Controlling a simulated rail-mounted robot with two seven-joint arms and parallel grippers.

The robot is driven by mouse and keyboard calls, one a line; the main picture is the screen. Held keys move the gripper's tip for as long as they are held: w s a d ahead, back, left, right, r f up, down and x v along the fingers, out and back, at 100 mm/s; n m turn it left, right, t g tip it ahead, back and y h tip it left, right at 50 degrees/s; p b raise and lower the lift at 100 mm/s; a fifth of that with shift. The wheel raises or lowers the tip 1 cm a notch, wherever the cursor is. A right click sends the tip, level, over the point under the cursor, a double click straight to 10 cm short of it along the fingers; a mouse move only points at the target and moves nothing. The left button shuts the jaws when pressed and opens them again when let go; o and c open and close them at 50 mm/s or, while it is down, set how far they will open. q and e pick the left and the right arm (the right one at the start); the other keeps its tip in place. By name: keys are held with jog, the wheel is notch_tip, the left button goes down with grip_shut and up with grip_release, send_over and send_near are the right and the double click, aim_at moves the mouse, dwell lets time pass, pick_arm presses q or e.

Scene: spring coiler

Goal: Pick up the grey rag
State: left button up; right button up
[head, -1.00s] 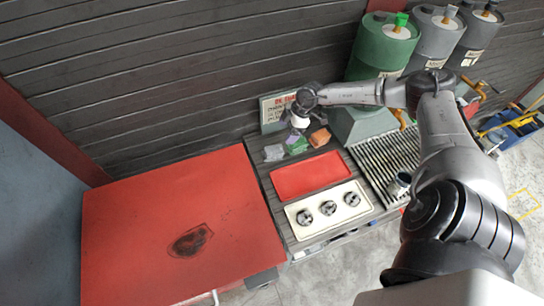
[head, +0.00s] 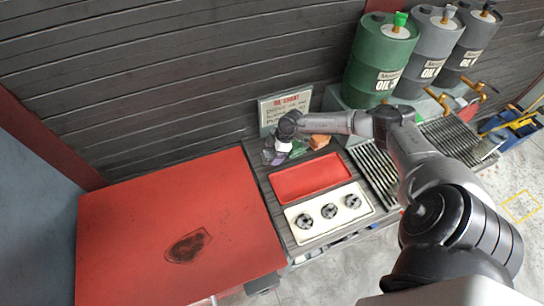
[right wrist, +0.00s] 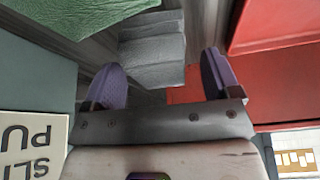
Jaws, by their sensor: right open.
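The grey rag (right wrist: 152,55) is a folded grey cloth, seen in the right wrist view ahead of and between the two purple fingertips. My right gripper (right wrist: 160,78) is open, with one finger on each side of the rag's line. I cannot tell whether the fingers touch it. In the head view my right gripper (head: 270,156) is over the left back end of the workbench, and the arm and hand hide most of the grey rag there. My left gripper is not in view.
A green rag (head: 299,148) and an orange rag (head: 319,141) lie just right of the gripper. A sign (head: 285,107) stands behind. A red tray (head: 309,178) and a cream panel with knobs (head: 329,210) are in front. A large red table (head: 180,215) is at left.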

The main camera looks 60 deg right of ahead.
jog(key=shift+x, duration=0.8)
jog(key=shift+d, duration=0.1)
jog(key=c, duration=1)
